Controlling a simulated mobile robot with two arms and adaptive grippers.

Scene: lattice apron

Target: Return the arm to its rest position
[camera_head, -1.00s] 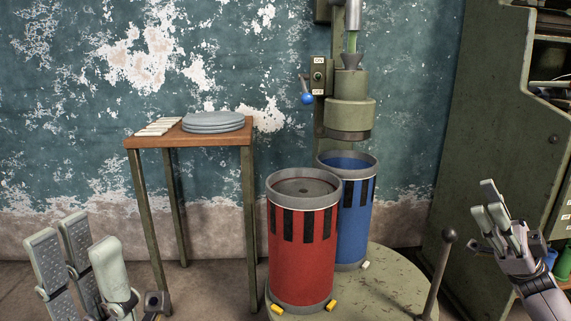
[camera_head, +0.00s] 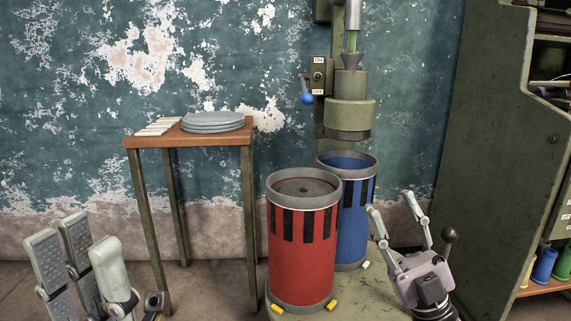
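My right gripper (camera_head: 394,210) is at the lower right, in front of the round green platform (camera_head: 375,290). Its fingers point up and are spread apart, with nothing between them. Its left finger overlaps the blue drum's right side in the picture; whether they touch cannot be told. My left gripper (camera_head: 84,240) is at the lower left, in front of the side table. Its fingers point up, stand apart and hold nothing visible. Its lower part is cut off by the picture edge.
A red drum (camera_head: 303,255) and a blue drum (camera_head: 354,220) stand on the platform under a green filling machine (camera_head: 350,100). A lever knob (camera_head: 449,233) is right behind my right gripper. Grey plates (camera_head: 213,121) lie on the side table (camera_head: 190,140). A green cabinet (camera_head: 485,130) stands right.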

